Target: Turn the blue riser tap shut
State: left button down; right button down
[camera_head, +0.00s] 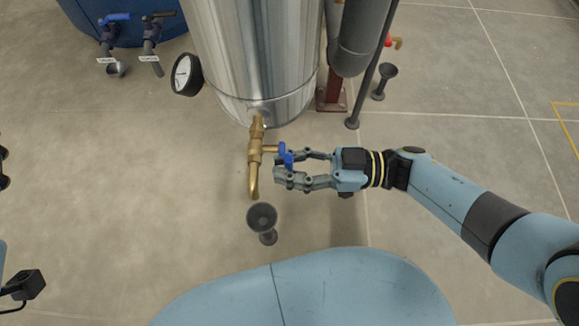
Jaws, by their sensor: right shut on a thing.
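The riser is a shiny silver upright cylinder (262,60). A brass tap (255,155) sticks out low on its front, with its spout pointing down. The tap's blue handle (287,158) is on the spout's right side. My right gripper (287,170) reaches in from the right and is shut on the blue handle; its fingers hide part of it.
A grey funnel drain (263,220) stands just below the spout. A round gauge (185,74) is on the cylinder's left. Two small labelled valves, one blue-handled (115,18) and one black-handled (155,18), are at the upper left. A grey pipe (358,40) stands right of the cylinder.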

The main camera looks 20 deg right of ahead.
pick_arm(q)
jog(key=shift+w+r, duration=0.1)
jog(key=shift+r, duration=0.35)
pick_arm(e)
jog(key=shift+w+d+f+n, duration=0.1)
jog(key=shift+n, duration=0.2)
pick_arm(q)
jog(key=shift+f, duration=0.1)
jog(key=shift+f, duration=0.2)
pick_arm(e)
jog(key=c, duration=1.2)
grip_release()
pick_arm(q)
jog(key=shift+r, duration=0.1)
pick_arm(e)
jog(key=v, duration=1.2)
